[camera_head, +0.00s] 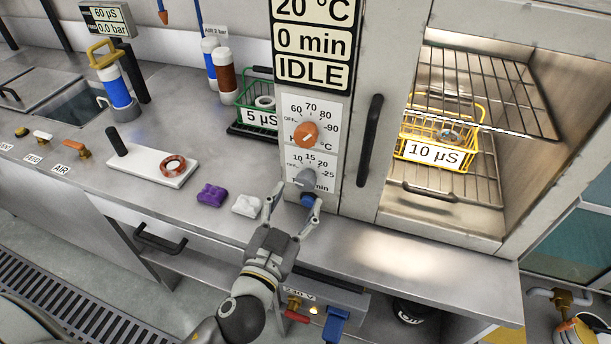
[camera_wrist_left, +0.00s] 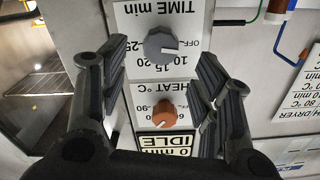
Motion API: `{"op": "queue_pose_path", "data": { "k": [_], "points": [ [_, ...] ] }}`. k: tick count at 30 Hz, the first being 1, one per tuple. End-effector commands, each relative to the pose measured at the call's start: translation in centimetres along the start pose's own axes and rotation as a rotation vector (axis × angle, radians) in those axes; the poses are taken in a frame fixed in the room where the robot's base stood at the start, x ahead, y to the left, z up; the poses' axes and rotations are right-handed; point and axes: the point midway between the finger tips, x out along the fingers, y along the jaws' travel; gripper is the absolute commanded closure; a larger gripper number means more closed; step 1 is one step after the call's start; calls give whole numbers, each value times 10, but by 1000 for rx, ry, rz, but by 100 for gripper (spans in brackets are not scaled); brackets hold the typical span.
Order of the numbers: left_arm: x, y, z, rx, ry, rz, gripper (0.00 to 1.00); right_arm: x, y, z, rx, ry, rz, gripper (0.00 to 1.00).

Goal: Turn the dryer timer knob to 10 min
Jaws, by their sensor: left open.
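The grey dryer timer knob (camera_head: 306,179) sits on the white lower dial plate of the dryer, under the orange heat knob (camera_head: 305,134). In the left wrist view the picture is upside down, and the timer knob's (camera_wrist_left: 160,43) white pointer line points toward the OFF mark. The dryer display (camera_head: 313,42) reads 20 °C, 0 min, IDLE. My left gripper (camera_head: 293,202) is open and empty in front of the dial plate. In the wrist view its fingers (camera_wrist_left: 160,72) stand either side of the plate, apart from the knob. My right gripper is in neither view.
The dryer door handle (camera_head: 369,140) stands close to the right. A yellow basket (camera_head: 408,147) is inside the dryer. Purple (camera_head: 212,195) and white (camera_head: 246,205) pieces lie on the counter at left.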

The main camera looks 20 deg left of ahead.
Motion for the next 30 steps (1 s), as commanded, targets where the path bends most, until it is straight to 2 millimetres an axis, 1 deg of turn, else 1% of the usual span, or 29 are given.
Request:
{"op": "queue_pose_path", "data": {
  "k": [1,4,6,9,12,18,25,26,30],
  "points": [
    [10,-1,-4,4,3,-1,42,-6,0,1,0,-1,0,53],
    [25,-1,-3,1,2,-2,42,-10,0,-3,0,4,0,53],
    [36,-2,-3,2,1,-2,42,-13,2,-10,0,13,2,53],
    [48,-1,-2,2,1,-2,42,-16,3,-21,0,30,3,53],
    [57,-1,-1,1,0,-1,42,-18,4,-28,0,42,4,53],
    [64,0,0,1,-1,-1,42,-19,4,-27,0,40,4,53],
    [65,0,0,0,-1,-1,42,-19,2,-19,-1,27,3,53],
    [65,0,0,0,-1,-1,45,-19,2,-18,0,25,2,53],
    [64,0,0,0,-1,-1,63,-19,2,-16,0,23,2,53]
  ]
}}
